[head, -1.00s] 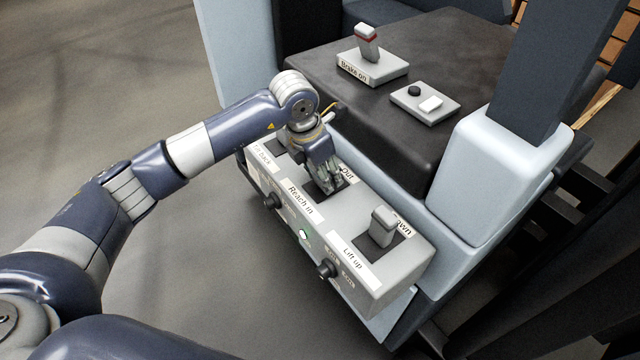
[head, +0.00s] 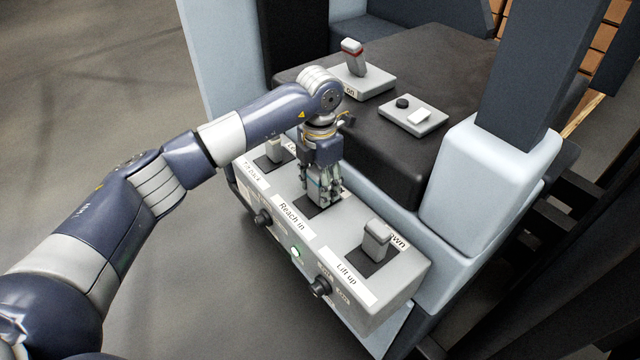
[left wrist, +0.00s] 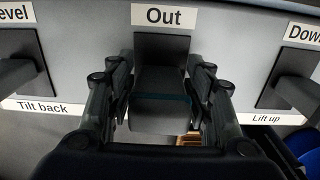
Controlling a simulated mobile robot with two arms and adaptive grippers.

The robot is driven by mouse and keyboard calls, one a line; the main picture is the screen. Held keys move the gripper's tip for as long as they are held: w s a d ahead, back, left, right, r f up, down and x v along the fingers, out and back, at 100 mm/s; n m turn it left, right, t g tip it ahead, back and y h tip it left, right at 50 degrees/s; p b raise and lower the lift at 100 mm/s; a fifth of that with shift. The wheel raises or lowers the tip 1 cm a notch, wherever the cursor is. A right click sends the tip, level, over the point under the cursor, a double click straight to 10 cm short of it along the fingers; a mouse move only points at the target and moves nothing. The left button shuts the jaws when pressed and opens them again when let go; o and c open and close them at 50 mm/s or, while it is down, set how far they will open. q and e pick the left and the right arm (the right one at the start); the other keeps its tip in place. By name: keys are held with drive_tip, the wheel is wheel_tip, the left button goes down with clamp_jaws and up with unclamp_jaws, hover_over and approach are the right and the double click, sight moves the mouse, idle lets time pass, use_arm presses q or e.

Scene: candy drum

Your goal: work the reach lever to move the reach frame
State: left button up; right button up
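The control box (head: 330,243) carries a row of grey levers. The middle one, the reach lever (left wrist: 160,110), lies between the "Reach in" label (head: 292,218) and the "Out" label (left wrist: 164,16). My left gripper (head: 322,200) comes down over this lever from above. In the left wrist view its fingers (left wrist: 160,92) flank the lever closely on both sides and appear shut on it. In the head view the fingers hide most of the lever, and its exact tilt cannot be told. The reach frame cannot be made out for certain. My right gripper is not in view.
The tilt lever (head: 274,150) stands just left of my gripper and the lift lever (head: 377,238) to its right. Behind is a dark top with a red-banded brake lever (head: 352,56) and a small button box (head: 413,114). A pale post base (head: 490,180) stands at right.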

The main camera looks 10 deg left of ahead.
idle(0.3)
use_arm(q)
wheel_tip(320, 180, up, 12)
drive_tip(key=shift+r, duration=0.1)
idle(0.4)
idle(0.3)
